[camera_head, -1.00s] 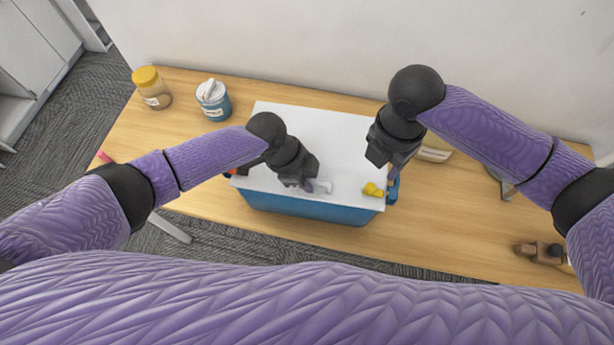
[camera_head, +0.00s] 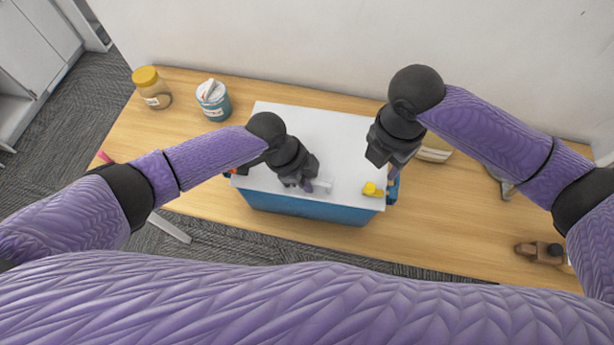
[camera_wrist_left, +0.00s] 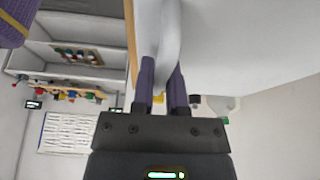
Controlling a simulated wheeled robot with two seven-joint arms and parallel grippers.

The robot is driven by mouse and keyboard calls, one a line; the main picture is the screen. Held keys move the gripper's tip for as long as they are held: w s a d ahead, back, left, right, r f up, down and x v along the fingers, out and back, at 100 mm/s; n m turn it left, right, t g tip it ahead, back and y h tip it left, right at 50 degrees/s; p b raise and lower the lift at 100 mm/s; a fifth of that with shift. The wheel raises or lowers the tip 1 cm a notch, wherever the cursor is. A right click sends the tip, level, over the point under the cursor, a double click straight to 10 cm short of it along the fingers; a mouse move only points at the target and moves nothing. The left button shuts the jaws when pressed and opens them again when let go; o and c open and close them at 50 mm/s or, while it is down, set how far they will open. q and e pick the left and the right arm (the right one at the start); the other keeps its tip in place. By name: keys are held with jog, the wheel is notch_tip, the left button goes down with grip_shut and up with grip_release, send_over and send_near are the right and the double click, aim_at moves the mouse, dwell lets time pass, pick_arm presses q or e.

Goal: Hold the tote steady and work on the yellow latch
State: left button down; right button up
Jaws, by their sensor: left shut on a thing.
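The tote (camera_head: 310,207) is a blue box with a white lid (camera_head: 340,140), standing on the wooden table. A yellow latch (camera_head: 370,189) sits at the lid's front right corner. My left gripper (camera_head: 307,186) is at the front of the lid, shut on a white handle (camera_head: 323,187). In the left wrist view, the gripper's purple fingers (camera_wrist_left: 163,82) stand on both sides of the curved white handle (camera_wrist_left: 171,38). My right gripper (camera_head: 391,167) is above the lid's right edge, just behind the latch. Its fingertips are mostly hidden by its own body.
On the wooden table (camera_head: 455,215), a yellow-lidded jar (camera_head: 151,88) and a blue-and-white tub (camera_head: 213,100) stand at the back left. A brown wooden object (camera_head: 538,252) lies at the right. A wall closes the back. Table right of the tote is mostly clear.

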aim_at(370, 186)
dwell(0.3)
jog(key=shift+o, duration=0.6)
notch_tip(370, 186, down, 10)
jog(key=m, duration=0.7)
grip_shut()
dwell(1.0)
